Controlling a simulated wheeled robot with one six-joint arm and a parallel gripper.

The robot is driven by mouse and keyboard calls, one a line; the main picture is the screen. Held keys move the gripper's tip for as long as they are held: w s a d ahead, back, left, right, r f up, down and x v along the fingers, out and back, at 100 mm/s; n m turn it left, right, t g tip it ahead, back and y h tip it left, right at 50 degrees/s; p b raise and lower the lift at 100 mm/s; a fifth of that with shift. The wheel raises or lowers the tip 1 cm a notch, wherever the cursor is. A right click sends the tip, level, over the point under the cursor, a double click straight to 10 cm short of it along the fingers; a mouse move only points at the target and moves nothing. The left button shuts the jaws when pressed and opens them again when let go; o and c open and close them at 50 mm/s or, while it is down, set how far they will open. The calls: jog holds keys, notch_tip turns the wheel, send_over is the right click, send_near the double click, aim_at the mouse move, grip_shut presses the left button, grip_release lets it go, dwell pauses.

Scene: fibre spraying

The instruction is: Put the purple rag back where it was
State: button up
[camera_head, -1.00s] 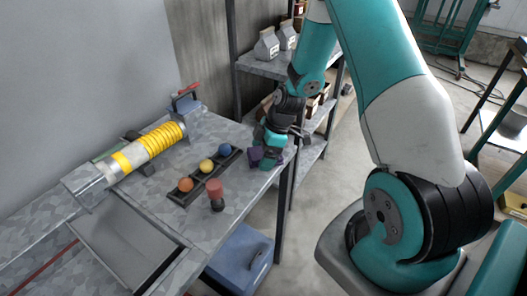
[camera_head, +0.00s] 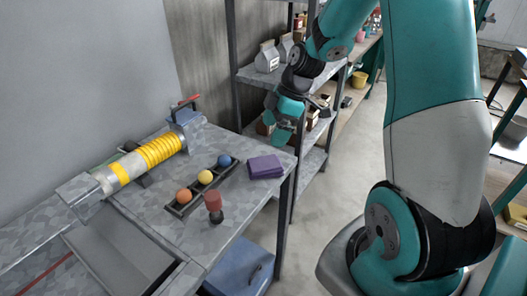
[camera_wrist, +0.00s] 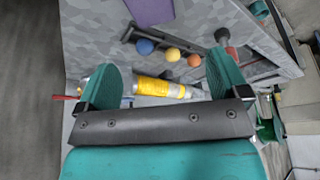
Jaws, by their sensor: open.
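The purple rag (camera_head: 265,167) lies folded flat on the grey workbench, near its right end beside the ball rack. It also shows at the top of the wrist view (camera_wrist: 150,10). My gripper (camera_head: 277,132) is above and behind the rag in the head view, apart from it. In the wrist view my gripper (camera_wrist: 165,85) has its two teal fingers wide apart, with nothing held between them.
A black rack (camera_head: 180,208) holds orange, yellow and blue balls. A red-topped stamp-like object (camera_head: 213,206) stands beside it. A yellow-wrapped cylinder (camera_head: 155,152) lies along the wall side of the workbench (camera_head: 215,235). Shelving (camera_head: 262,77) stands behind, with cartons.

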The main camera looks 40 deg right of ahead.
jog(key=s+a+r+m+g, duration=0.1)
jog(key=s+a+r, duration=0.3)
jog(key=a, duration=0.4)
jog(key=s+a+r+m, duration=0.1)
jog(key=s+a+r, duration=0.35)
jog(key=a, duration=0.45)
jog(key=s+a+r+m, duration=0.1)
jog(key=s+a, duration=0.2)
jog(key=s, duration=0.3)
jog(key=s+a+r+m, duration=0.2)
jog(key=s+a, duration=0.1)
jog(key=s, duration=0.3)
jog(key=shift+a+m+g, duration=0.15)
jog(key=shift+m+g, duration=0.15)
jog(key=shift+g, duration=0.1)
jog(key=shift+r, duration=0.1)
jog(key=shift+c, duration=0.4)
